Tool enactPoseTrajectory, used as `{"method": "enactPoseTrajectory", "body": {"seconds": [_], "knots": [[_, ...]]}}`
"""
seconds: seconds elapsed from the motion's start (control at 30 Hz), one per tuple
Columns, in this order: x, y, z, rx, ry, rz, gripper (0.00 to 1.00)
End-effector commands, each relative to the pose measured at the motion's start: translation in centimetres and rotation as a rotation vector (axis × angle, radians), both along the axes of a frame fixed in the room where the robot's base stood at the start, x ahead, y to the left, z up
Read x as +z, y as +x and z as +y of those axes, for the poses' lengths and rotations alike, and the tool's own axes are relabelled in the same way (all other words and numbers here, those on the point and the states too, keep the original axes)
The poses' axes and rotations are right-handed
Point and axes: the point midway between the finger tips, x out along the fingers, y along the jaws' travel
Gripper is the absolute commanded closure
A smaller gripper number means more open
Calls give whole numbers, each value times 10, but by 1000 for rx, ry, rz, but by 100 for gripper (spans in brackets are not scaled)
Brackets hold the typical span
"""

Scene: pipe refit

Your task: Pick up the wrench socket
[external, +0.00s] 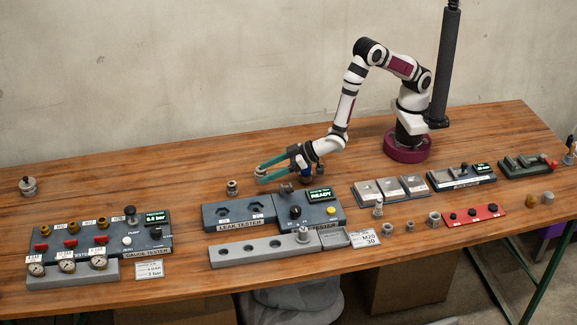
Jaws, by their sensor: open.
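My gripper (261,174) has teal fingers that stand apart, pointing left, above the back edge of the leak tester (223,213). I cannot tell for certain which part is the wrench socket. A small metal fitting (232,187) stands on the table just left of the fingertips, apart from them. A dark grey part (286,188) shows below the gripper at the tester's back edge. Other small grey cylindrical parts, one of them a ring-like piece (433,219), stand on the table at the right.
A gauge tester (120,243) with gauges and brass fittings fills the left. A grey holed rail (262,253) lies in front of the leak tester. Trays (391,189), a red block (474,215) and a green device (525,163) stand at the right. The back left table is mostly clear.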

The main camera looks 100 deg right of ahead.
Motion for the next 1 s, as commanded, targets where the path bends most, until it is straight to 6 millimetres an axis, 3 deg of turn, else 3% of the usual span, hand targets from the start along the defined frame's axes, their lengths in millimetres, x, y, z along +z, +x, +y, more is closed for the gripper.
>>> {"method": "enactPoseTrajectory", "body": {"seconds": [0.2,0.47,0.7,0.97,1.0], "knots": [[-24,42,-9,-2,2,2,29],[-38,69,-14,0,2,2,29],[-53,110,-18,0,1,2,29],[-56,115,-19,2,2,3,29],[-56,115,-19,1,2,3,35]]}}
